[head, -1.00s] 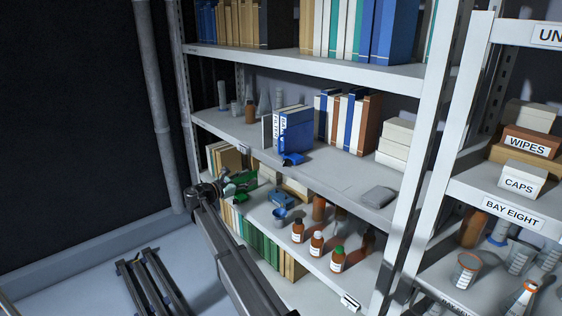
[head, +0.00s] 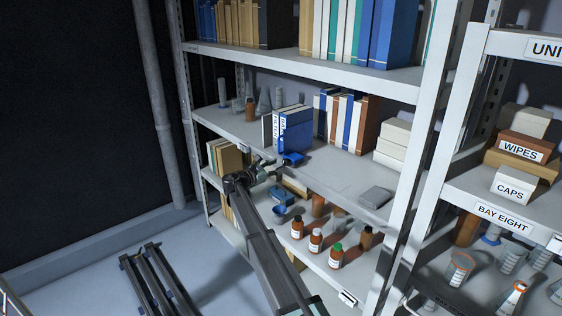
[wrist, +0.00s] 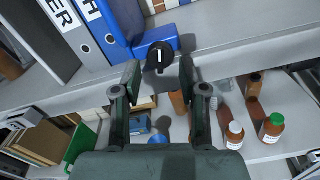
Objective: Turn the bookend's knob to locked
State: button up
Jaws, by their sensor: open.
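The bookend is a blue block (head: 293,159) at the front of the middle shelf, beside upright binders. In the wrist view the blue bookend (wrist: 154,38) carries a round black knob (wrist: 160,57) with a white pointer mark. The mark runs roughly up and down in that picture. No lock marking is readable. My gripper (wrist: 159,78) is open, with its two dark fingers apart on either side of the knob in the picture. I cannot tell whether the fingertips reach it. In the head view my gripper (head: 268,168) is at the shelf edge, close below the bookend.
Blue and grey binders (head: 291,130) stand against the bookend. Brown bottles (head: 316,241) stand on the shelf below. The shelf's front edge (wrist: 250,73) runs close by my fingers.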

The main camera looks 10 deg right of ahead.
aim_at(286, 162)
jog(key=shift+p+x, duration=0.35)
jog(key=shift+x, duration=1.25)
grip_shut()
